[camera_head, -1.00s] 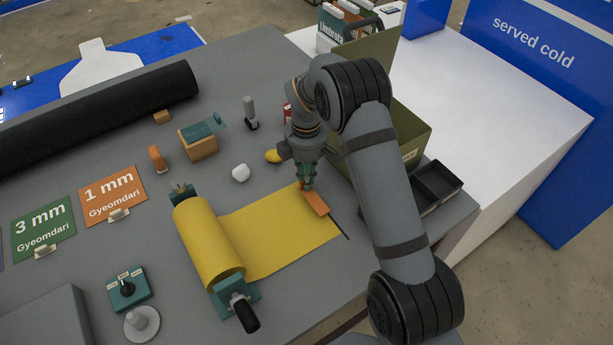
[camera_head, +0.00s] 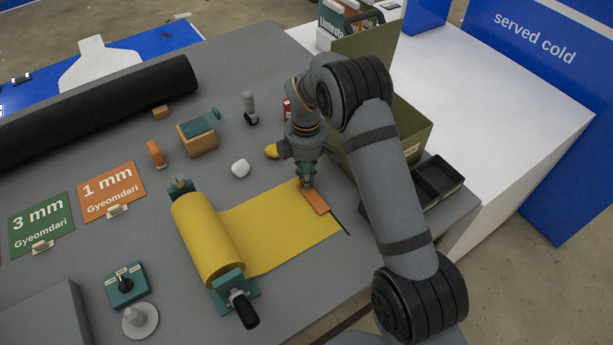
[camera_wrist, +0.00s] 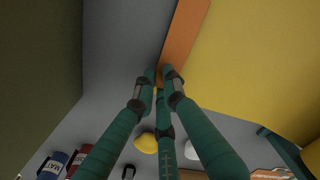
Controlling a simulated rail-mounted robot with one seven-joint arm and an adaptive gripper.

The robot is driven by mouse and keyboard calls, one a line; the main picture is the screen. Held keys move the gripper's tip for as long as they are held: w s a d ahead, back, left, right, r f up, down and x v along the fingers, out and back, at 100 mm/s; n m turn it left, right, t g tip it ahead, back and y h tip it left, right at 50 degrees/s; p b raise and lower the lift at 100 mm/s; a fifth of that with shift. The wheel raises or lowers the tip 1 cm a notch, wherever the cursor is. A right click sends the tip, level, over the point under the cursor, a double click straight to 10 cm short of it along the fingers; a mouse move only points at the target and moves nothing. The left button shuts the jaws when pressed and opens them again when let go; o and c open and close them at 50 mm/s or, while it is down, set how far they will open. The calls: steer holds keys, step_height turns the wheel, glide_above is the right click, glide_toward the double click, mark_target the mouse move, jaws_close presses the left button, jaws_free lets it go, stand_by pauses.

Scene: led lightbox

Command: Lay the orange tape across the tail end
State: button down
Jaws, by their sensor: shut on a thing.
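The orange tape (camera_head: 316,201) is a flat strip at the right end of the yellow sheet (camera_head: 280,232), which runs out from a yellow roll (camera_head: 208,240). In the wrist view the orange tape (camera_wrist: 183,42) lies along the edge of the yellow sheet (camera_wrist: 245,75). My gripper (camera_head: 308,184) is at the strip's far end, its teal fingers shut on it. In the wrist view the fingertips of my gripper (camera_wrist: 160,78) meet at the strip's near end. Whether the strip's whole length touches the sheet I cannot tell.
A dark line (camera_head: 341,222) marks the table right of the sheet. An olive box (camera_head: 402,130) and a black tray (camera_head: 438,178) stand to the right. A tape dispenser (camera_head: 199,140), white lump (camera_head: 240,168) and yellow object (camera_head: 271,151) are behind.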

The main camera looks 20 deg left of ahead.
steer(key=shift+f, duration=0.35)
stand_by(0.3)
steer(key=c, duration=1.7)
jaws_free()
steer(key=shift+c, duration=0.2)
steer(key=shift+r, duration=0.15)
step_height(320, 180, up, 12)
steer(key=shift+f, duration=0.2)
step_height(320, 180, down, 12)
steer(key=shift+r, duration=0.35)
steer(key=shift+f+b, duration=0.1)
steer(key=shift+b, duration=0.2)
